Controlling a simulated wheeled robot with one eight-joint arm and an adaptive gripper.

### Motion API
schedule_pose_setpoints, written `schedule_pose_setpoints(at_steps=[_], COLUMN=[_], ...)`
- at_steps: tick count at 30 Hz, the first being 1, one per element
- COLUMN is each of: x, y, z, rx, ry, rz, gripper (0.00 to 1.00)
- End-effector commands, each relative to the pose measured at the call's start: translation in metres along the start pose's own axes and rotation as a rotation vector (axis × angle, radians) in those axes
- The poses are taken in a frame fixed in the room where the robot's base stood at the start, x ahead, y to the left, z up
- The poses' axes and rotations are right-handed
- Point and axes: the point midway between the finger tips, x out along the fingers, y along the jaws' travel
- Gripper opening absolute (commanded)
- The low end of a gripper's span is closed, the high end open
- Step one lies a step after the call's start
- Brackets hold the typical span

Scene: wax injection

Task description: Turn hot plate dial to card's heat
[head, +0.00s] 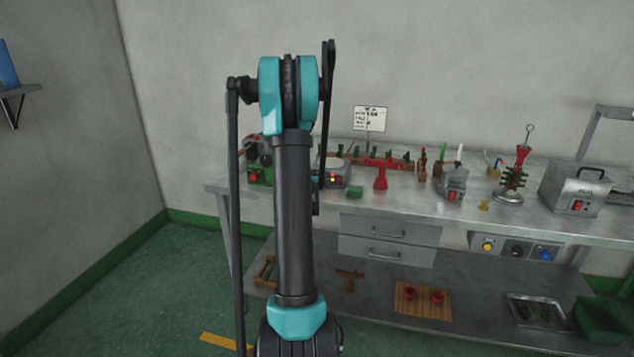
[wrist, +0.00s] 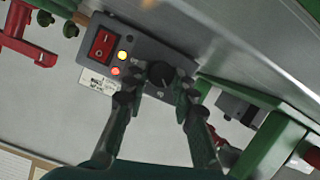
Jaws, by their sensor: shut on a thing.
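The hot plate (head: 337,167) stands on the bench, partly hidden behind my arm in the head view. In the wrist view its grey front panel (wrist: 142,45) carries a red switch (wrist: 102,44), two lit lamps (wrist: 119,62) and a black dial (wrist: 160,74) with a pale pointer mark. My gripper (wrist: 156,87) is shut on the dial, with one finger on each side of it. The card (head: 370,118) stands upright behind the hot plate; its writing is too small to read. My gripper is hidden in the head view.
A green device (head: 260,172) stands left of the hot plate, close by. A red tool (head: 381,178) and a green block (head: 355,192) lie to its right. Green framing (wrist: 262,145) is close to my right finger in the wrist view.

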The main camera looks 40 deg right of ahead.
Motion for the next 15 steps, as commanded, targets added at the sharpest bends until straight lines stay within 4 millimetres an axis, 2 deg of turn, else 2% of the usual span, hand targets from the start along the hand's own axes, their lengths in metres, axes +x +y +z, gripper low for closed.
schedule_pose_setpoints(at_steps=[6,15], x=[-0.0002,-0.0001], y=[0.0018,0.0024], z=[0.0003,0.0007], rx=[0.151,0.273], ry=[0.009,0.014], rz=[-0.050,-0.091], gripper=[0.00,0.00])
